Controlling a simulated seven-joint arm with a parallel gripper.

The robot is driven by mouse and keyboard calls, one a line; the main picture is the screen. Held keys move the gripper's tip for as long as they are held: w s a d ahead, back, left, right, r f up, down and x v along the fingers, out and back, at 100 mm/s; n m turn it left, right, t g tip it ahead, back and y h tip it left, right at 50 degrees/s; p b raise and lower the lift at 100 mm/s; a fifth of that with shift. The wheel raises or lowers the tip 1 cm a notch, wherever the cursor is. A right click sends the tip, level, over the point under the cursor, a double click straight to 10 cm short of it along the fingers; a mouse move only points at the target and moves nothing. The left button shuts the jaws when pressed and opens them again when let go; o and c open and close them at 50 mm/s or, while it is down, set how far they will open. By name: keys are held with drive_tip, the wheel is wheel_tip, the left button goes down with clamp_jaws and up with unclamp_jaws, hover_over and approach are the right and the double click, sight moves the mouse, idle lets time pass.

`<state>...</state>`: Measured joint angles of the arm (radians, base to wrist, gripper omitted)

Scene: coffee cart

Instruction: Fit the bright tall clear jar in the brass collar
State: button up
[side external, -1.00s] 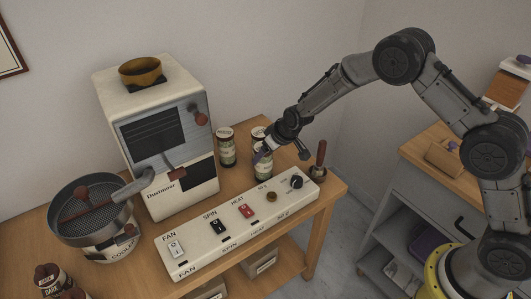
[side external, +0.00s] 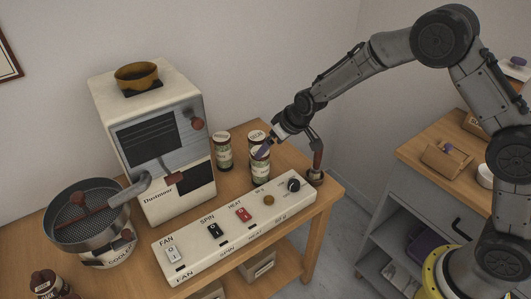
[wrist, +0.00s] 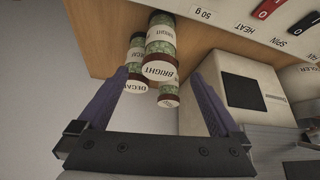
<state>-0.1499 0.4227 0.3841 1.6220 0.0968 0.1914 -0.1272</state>
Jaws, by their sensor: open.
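My gripper (side external: 264,150) is open, its purple fingers angled down at the front jar (side external: 259,170) on the wooden table. In the wrist view a jar labelled BRIGHT (wrist: 160,35) shows between the open fingertips, its pale lid facing me. I cannot tell whether the fingers touch it. A DECAF jar (wrist: 135,55) stands beside it, and a third jar (wrist: 168,88) is partly hidden behind. In the side view one jar (side external: 223,152) stands to the left and another (side external: 256,136) behind. A brass-coloured ring (side external: 138,76), perhaps the collar, sits empty on top of the white roaster (side external: 180,190).
A control panel (side external: 220,240) with switches lies along the table's front. A wooden-handled tool (side external: 318,160) stands at its right end, close to my wrist. A round cooling pan (side external: 88,215) stands left of the roaster. A shelf unit (side external: 385,215) stands at the right.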

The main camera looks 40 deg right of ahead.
drive_tip(key=s+d+r+m, duration=0.1)
drive_tip(key=s+d+r, duration=0.2)
drive_tip(key=s+r, duration=0.55)
drive_tip(key=s+d+r, duration=0.2)
drive_tip(key=s+r, duration=0.6)
drive_tip(key=r, duration=0.1)
drive_tip(key=s+d, duration=0.1)
drive_tip(key=s, duration=0.9)
drive_tip(key=s+d+r+m+h, duration=0.1)
drive_tip(key=s+d, duration=0.1)
drive_tip(key=s, duration=0.9)
drive_tip(key=shift+s+d+r, duration=0.15)
drive_tip(key=shift+s+d, duration=0.15)
